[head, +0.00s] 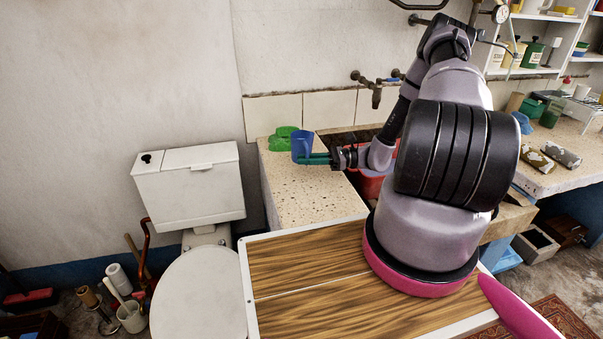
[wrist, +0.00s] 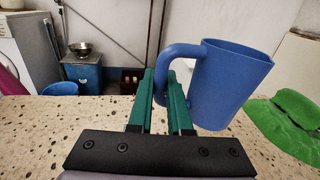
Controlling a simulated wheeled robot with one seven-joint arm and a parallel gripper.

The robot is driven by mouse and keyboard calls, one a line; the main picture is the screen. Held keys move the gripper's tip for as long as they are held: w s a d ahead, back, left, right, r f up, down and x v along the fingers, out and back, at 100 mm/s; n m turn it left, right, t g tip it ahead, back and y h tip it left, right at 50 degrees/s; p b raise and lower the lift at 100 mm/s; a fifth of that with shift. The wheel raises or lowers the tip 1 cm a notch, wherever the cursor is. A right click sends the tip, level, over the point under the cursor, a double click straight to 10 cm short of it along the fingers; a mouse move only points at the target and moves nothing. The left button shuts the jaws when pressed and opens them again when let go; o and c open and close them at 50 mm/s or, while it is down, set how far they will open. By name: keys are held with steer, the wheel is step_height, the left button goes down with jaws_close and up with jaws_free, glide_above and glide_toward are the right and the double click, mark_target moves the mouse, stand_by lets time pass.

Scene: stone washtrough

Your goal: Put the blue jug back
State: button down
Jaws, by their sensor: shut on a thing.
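The blue jug (head: 303,146) is at the left stone counter (head: 305,195), beside a green cloth-like thing (head: 283,139). In the wrist view the blue jug (wrist: 228,85) looks upright, with its handle towards my gripper. My gripper (wrist: 162,85) has green fingers shut on the jug's handle; in the head view my gripper (head: 318,159) reaches in from the right. The jug's base seems at or just above the counter; I cannot tell whether it touches.
The green thing (wrist: 290,122) lies close behind the jug at the right of the wrist view. A red tub (head: 372,184) sits in the trough right of the counter. Taps (head: 377,92) stick out from the wall above. The counter's front part is clear.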

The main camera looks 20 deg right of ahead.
steer(key=shift+f, duration=2.45)
steer(key=shift+s+f, duration=0.1)
steer(key=shift+f, duration=0.1)
steer(key=c, duration=0.8)
jaws_free()
steer(key=shift+c, duration=0.2)
